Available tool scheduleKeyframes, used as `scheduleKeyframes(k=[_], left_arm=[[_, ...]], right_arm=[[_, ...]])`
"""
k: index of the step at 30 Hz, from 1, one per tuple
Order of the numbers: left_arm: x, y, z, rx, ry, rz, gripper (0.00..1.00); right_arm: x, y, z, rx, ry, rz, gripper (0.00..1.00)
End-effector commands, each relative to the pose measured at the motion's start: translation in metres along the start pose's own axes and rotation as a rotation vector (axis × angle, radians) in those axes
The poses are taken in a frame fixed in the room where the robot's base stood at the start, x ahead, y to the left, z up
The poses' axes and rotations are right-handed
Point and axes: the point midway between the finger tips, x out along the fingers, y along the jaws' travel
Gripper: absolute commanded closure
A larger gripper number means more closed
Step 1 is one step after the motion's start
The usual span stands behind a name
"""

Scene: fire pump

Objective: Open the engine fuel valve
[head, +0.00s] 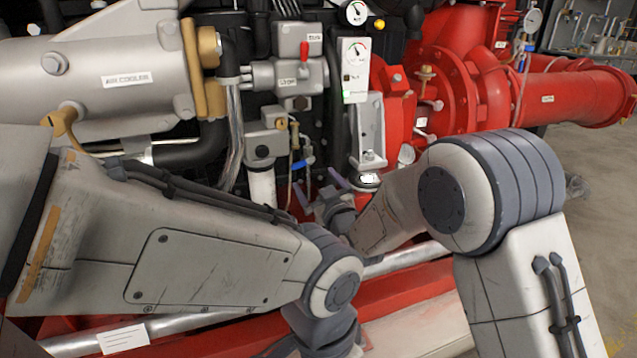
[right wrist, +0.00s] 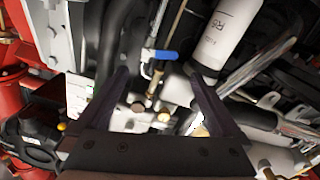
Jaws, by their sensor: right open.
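A small valve with a blue lever (head: 302,163) sits on thin piping in front of the engine, beside a white filter (head: 262,185). In the right wrist view the blue lever (right wrist: 160,54) lies crosswise just beyond the fingertips, with brass fittings below it. My right gripper (head: 321,189) is open and empty, below and slightly right of the lever in the head view. In the right wrist view its two dark fingers (right wrist: 158,78) stand apart, with the lever between their lines. Contact with the lever does not show. My left gripper is outside the picture; only its arm shows.
A red lever (head: 304,50) sits on a grey block above. A gauge panel (head: 356,65) stands right of it. The air cooler (head: 125,80) fills the upper left. Hoses and pipes crowd the valve. A red pump pipe (head: 580,97) runs right, above open floor.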

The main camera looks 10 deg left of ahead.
Motion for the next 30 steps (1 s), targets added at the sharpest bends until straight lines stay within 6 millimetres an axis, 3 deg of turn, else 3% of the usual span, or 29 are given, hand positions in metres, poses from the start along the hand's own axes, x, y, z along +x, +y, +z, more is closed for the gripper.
scheduleKeyframes(k=[12,13,16,20,23,27,30], left_arm=[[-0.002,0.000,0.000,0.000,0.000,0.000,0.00],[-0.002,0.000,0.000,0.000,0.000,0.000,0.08],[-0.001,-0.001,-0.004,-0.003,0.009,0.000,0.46],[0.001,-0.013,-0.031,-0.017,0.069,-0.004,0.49],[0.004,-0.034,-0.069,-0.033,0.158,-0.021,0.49],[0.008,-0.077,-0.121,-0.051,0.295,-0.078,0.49],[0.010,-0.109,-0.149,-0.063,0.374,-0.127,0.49]], right_arm=[[-0.010,0.000,0.000,0.000,0.000,0.000,0.00],[-0.010,0.000,0.000,0.000,0.000,0.000,0.00],[-0.013,0.003,0.001,0.004,-0.020,0.001,0.00],[-0.029,0.022,0.012,0.032,-0.146,0.007,0.00],[-0.063,0.043,0.031,0.080,-0.334,0.016,0.00],[-0.132,0.066,0.061,0.173,-0.626,0.036,0.00],[-0.184,0.073,0.077,0.237,-0.803,0.051,0.00]])
